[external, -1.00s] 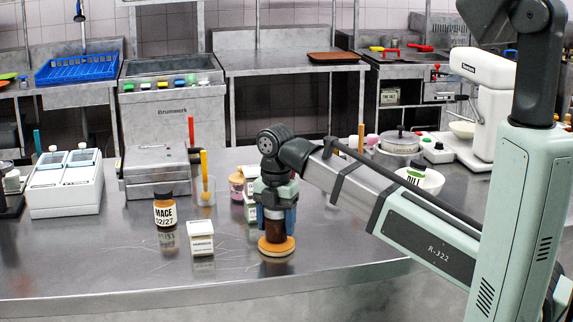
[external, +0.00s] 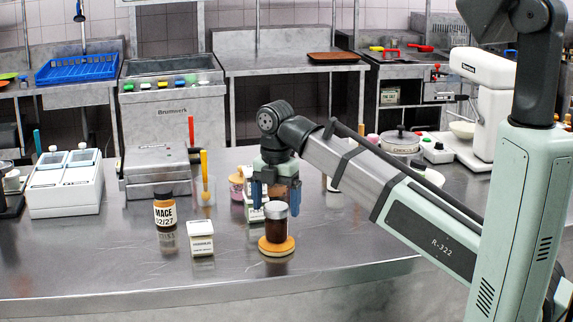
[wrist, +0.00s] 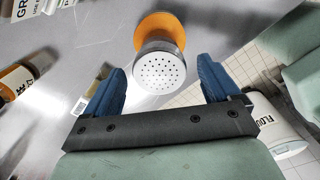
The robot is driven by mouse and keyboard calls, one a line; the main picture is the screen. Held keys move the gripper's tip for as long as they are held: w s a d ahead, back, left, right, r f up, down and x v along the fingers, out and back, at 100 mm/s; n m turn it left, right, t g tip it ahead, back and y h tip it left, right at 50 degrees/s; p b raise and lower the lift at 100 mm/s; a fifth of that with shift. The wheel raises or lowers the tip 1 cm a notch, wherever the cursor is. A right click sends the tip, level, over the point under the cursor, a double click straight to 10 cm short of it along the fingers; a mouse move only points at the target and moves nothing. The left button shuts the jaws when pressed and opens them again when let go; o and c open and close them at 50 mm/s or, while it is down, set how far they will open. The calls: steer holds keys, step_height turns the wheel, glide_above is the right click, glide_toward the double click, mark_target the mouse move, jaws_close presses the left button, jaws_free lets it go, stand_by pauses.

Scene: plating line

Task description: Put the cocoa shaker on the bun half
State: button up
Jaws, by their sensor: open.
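The cocoa shaker (external: 276,224), a dark brown cylinder with a silver cap, stands upright on the round orange-tan bun half (external: 277,247) on the steel counter. In the wrist view the shaker's perforated silver lid (wrist: 160,71) faces the camera, with the bun half's orange rim (wrist: 158,22) showing behind it. My gripper (external: 276,206) is above the shaker, its blue fingers spread wide and empty. In the wrist view the fingers (wrist: 160,83) are apart, clear of the lid on both sides.
A MACE jar (external: 165,212) and a small labelled box (external: 201,239) stand to the left. The counter's front left is clear.

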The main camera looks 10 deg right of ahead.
step_height(320, 180, up, 7)
steer(key=shift+f, duration=0.1)
stand_by(0.3)
